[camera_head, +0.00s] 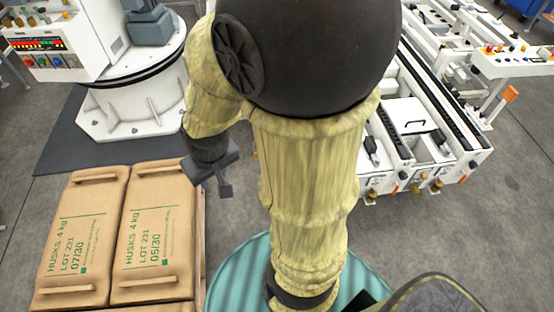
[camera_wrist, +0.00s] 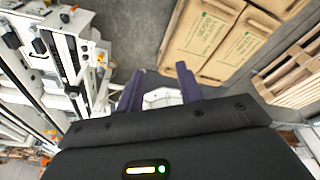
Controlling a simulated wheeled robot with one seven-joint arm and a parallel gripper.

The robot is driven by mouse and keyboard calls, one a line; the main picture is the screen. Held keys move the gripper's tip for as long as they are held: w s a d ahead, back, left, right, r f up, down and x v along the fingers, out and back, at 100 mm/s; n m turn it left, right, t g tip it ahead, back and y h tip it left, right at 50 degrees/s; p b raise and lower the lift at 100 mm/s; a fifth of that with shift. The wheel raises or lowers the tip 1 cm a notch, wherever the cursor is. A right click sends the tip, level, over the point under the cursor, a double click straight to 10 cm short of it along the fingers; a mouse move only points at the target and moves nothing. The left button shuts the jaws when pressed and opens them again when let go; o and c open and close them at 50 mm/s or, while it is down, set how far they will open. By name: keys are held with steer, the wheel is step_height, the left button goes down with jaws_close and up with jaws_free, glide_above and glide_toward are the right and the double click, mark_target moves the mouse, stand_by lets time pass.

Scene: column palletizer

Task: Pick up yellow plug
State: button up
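My gripper (camera_head: 222,174) hangs from the bent arm in the head view, over the grey floor just right of the paper sacks. In the wrist view, its two dark fingers (camera_wrist: 160,68) stand apart with nothing held between them. I cannot pick out a yellow plug for certain in either view. Small brass-coloured fittings (camera_head: 437,186) show along the lower edge of the white conveyor (camera_head: 474,158), too small to identify. My arm covers the middle of the head view and may hide things behind it.
Brown sacks (camera_head: 153,240) lie side by side at lower left; they also show in the wrist view (camera_wrist: 205,38). A wooden pallet (camera_wrist: 295,78) is at right there. A white round machine base (camera_head: 135,100) stands at upper left. Floor is clear at right (camera_head: 500,225).

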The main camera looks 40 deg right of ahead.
steer(key=shift+o, duration=1.3)
steer(key=shift+w+d+f, duration=0.1)
steer(key=shift+f, duration=0.1)
steer(key=w+d+f+t+b, duration=0.2)
steer(key=w+d+f+b, duration=0.1)
steer(key=d+f+b, duration=0.5)
steer(key=w+d+f+n+t+h+b, duration=0.1)
steer(key=w+d+f+t+b, duration=0.3)
steer(key=f, duration=0.6)
steer(key=w+d+f+b, duration=0.2)
steer(key=d+f+b, duration=0.3)
steer(key=f+b, duration=0.4)
steer(key=s+d+f+m+t+h+b, duration=0.2)
steer(key=s+d+f+t+b, duration=0.1)
steer(key=d+f+b, duration=0.3)
steer(key=s+d+f+m+t+h+b, duration=0.2)
steer(key=d+f+t+b, duration=0.3)
steer(key=f+b, duration=0.3)
steer(key=shift+s+d+f+t, duration=0.2)
steer(key=shift+s+d+t, duration=0.2)
steer(key=shift+s, duration=0.5)
